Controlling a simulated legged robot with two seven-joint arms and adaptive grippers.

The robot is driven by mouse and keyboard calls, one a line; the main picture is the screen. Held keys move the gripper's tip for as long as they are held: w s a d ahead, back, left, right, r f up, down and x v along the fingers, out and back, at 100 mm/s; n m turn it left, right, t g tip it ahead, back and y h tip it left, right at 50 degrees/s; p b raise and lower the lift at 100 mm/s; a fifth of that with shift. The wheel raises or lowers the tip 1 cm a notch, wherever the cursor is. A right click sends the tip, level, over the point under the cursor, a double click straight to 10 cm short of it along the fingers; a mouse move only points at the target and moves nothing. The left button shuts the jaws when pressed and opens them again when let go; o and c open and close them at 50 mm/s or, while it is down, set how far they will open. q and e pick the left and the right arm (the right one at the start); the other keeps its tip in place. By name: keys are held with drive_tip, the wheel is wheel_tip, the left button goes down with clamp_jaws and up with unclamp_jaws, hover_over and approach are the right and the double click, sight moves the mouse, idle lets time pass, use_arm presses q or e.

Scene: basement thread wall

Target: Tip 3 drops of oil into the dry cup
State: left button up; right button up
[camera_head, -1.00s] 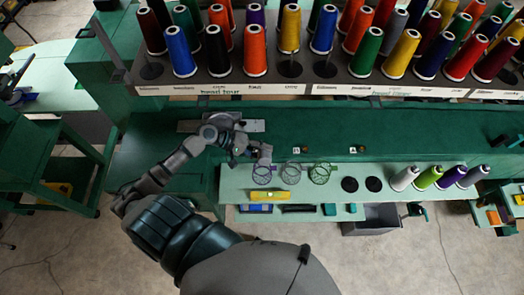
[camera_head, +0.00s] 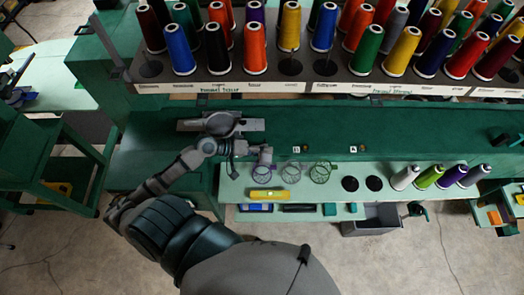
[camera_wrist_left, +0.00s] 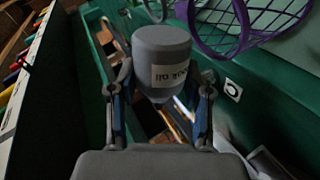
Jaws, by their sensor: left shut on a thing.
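My left gripper (camera_wrist_left: 160,108) is shut on a grey bottle (camera_wrist_left: 160,48) with a white label ending in "Oil". In the head view the gripper (camera_head: 243,149) holds the grey bottle (camera_head: 265,154) at the left end of the pale shelf, near the purple wire basket. Two small brownish round things on the green ledge, one left (camera_head: 305,149) and one right (camera_head: 362,149), have white lettered tags beside them. They may be cups; which one is dry cannot be told. My right gripper is not in view.
Purple (camera_head: 262,174), grey (camera_head: 292,173) and green (camera_head: 320,173) wire baskets line the pale shelf (camera_head: 235,188). A yellow object (camera_head: 269,195) lies at its front edge. Spools (camera_head: 404,178) stand at right. The thread rack (camera_head: 300,78) is behind. The ledge's right part is clear.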

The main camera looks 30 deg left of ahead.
use_arm(q)
drive_tip(key=s+d+r+m+t+y, duration=0.1)
drive_tip(key=s+d+r+m+t, duration=0.2)
drive_tip(key=s, duration=0.3)
drive_tip(key=shift+s+d+m+p, duration=0.3)
drive_tip(key=shift+s+d+p, duration=0.1)
drive_tip(key=shift+d, duration=0.2)
drive_tip(key=shift+w+f, duration=0.1)
